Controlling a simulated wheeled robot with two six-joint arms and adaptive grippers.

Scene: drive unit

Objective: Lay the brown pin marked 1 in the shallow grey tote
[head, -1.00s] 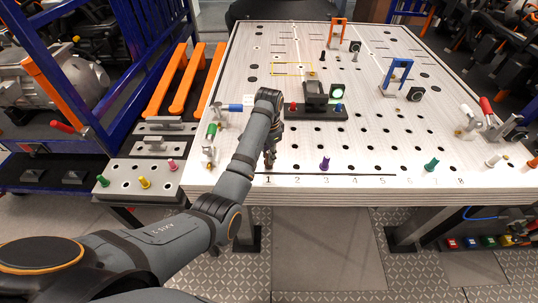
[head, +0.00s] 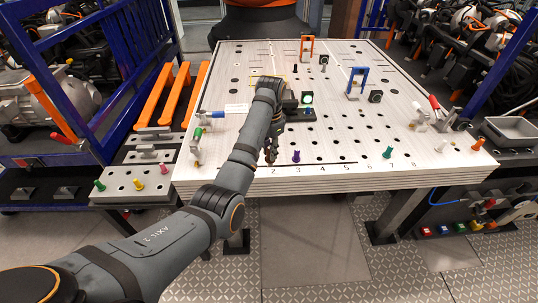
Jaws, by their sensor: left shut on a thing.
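My left gripper (head: 270,153) is over the near left part of the white perforated table (head: 340,130), by the row of printed numbers. Its fingers are shut, on what I take to be the brown pin; the pin is too small and too hidden by the fingers to make out. My forearm covers the place of number 1. The shallow grey tote (head: 512,129) is at the right edge of the picture, beyond the table's right side, and looks empty. My right gripper is not in view.
A purple pin (head: 296,156) and a green pin (head: 388,152) stand along the near edge. An orange pin (head: 478,144) stands at the near right corner. A blue arch (head: 357,82) and an orange arch (head: 307,46) stand farther back. A blue rack (head: 130,80) is on the left.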

